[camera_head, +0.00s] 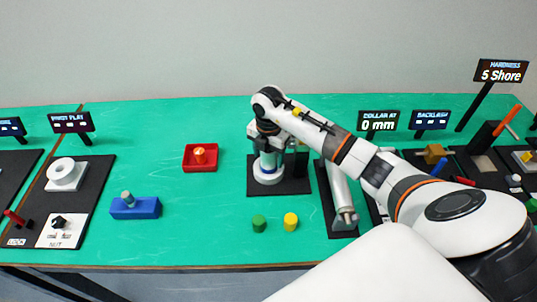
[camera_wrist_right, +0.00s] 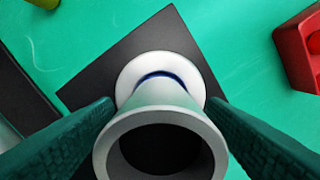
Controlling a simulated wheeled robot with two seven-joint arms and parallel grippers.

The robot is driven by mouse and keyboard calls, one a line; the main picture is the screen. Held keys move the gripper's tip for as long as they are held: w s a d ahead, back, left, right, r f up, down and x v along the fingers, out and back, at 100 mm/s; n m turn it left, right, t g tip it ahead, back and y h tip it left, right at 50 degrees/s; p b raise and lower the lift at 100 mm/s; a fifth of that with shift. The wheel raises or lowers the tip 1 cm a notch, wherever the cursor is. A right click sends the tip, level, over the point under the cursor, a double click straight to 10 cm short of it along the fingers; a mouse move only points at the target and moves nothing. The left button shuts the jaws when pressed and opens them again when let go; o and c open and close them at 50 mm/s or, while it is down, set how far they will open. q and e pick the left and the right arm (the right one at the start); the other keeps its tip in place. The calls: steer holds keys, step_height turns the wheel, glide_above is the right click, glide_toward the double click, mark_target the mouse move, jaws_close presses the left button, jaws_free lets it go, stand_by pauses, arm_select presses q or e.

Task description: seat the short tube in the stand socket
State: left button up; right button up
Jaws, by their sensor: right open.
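The pale grey-green short tube (camera_head: 267,160) stands upright at the white round stand socket (camera_head: 268,180) on a black plate. In the right wrist view the tube (camera_wrist_right: 160,97) shows its open end towards me, with its lower end at the white socket ring (camera_wrist_right: 130,72). A thin blue band shows around its foot; how deep it sits is hidden. My right gripper (camera_head: 263,143) is above the socket, around the tube's upper part. In the wrist view the open fingers (camera_wrist_right: 161,103) lie on either side of the tube. My left gripper is not in view.
A red tray (camera_head: 188,167) and a blue block (camera_head: 135,212) with a small grey-green piece lie left. Green (camera_head: 259,224) and yellow (camera_head: 290,222) cylinders stand in front. A grey fixture (camera_head: 342,198) stands close right of the stand.

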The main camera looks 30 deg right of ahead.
step_height(320, 180, up, 12)
steer(key=b, duration=0.2)
steer(key=shift+f, duration=0.15)
stand_by(0.5)
